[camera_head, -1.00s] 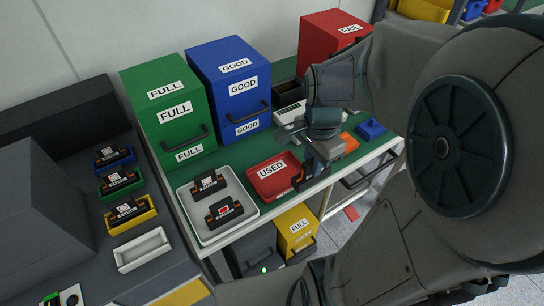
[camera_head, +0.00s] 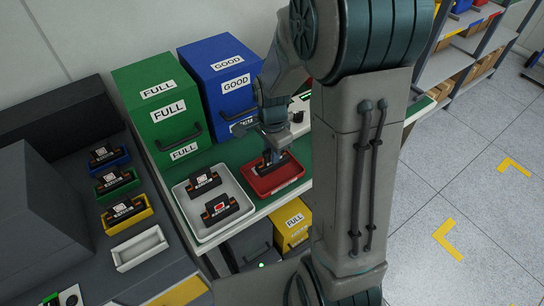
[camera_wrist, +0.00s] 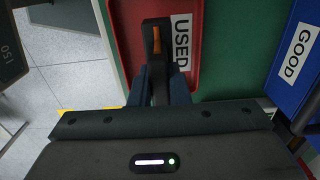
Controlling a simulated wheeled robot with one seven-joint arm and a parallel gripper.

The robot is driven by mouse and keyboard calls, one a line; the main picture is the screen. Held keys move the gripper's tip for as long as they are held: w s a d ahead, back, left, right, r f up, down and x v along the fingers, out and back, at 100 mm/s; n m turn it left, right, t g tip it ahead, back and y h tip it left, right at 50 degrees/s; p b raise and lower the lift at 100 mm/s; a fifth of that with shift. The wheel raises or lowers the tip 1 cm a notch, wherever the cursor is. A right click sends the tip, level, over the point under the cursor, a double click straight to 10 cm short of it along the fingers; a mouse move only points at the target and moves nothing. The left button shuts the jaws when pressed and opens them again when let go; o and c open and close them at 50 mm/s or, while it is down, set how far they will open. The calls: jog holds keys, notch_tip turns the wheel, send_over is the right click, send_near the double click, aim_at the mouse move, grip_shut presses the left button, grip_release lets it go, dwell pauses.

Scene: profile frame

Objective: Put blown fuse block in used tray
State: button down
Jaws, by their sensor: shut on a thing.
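My gripper (camera_head: 272,152) is shut on a black fuse block (camera_head: 268,166) with orange parts. The held block is over or inside the red used tray (camera_head: 291,184); whether it touches the tray floor I cannot tell. In the wrist view, the fingers close on the block (camera_wrist: 157,38), above the red tray (camera_wrist: 125,22) with its USED label. To the left, a white tray (camera_head: 184,211) holds two more black blocks. The front block (camera_head: 219,208) shows a red mark on its label; the rear block (camera_head: 204,183) has a mostly white label.
Green (camera_head: 158,110) and blue (camera_head: 226,78) bins stand behind the trays. On the left bench, small blue, green and yellow holders carry blocks, beside an empty white holder (camera_head: 140,248). A yellow bin (camera_head: 293,225) sits below. My arm hides the table's right part.

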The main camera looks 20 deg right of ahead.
jog(key=shift+f, duration=1.4)
jog(key=shift+f, duration=0.2)
jog(key=c, duration=1.4)
grip_release()
jog(key=shift+o, duration=0.2)
jog(key=shift+r, duration=0.1)
